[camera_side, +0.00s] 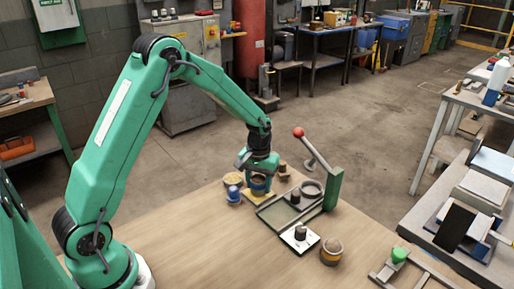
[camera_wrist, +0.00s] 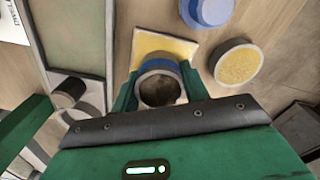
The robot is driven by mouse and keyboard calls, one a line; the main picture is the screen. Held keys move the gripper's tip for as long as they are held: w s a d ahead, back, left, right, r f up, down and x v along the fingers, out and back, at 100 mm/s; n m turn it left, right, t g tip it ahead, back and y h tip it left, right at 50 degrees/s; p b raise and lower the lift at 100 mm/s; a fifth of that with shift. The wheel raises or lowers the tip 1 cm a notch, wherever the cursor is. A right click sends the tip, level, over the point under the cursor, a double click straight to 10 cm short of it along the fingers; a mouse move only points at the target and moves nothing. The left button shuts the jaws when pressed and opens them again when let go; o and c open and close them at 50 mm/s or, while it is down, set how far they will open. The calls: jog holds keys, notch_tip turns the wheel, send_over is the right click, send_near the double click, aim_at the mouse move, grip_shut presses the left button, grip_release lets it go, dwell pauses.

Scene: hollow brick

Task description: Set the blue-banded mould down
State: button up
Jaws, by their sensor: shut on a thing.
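The blue-banded mould (camera_wrist: 158,66) is a round, hollow ring with a blue band and a dark inside. My gripper (camera_wrist: 158,92) is shut on it, with one green finger on each side. In the side view the mould (camera_side: 259,187) shows below my gripper (camera_side: 259,178). A yellow square pad (camera_wrist: 150,45) lies beneath and beyond the mould; it also shows in the side view (camera_side: 256,197). The mould is over or on the near part of this pad. I cannot tell whether it touches the pad.
A bowl of yellow grains (camera_wrist: 238,64) and a blue round piece (camera_wrist: 208,11) stand close by on the right in the wrist view. A press with a red-knobbed lever (camera_side: 298,132) and green post (camera_side: 333,188) stands right. A brown-banded mould (camera_side: 331,252) is nearer the front.

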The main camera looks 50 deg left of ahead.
aim_at(258, 179)
jog(key=shift+f, duration=0.2)
jog(key=o, duration=1.3)
jog(key=shift+f, duration=0.1)
notch_tip(258, 179, up, 12)
jog(key=shift+r, duration=0.2)
dwell(0.3)
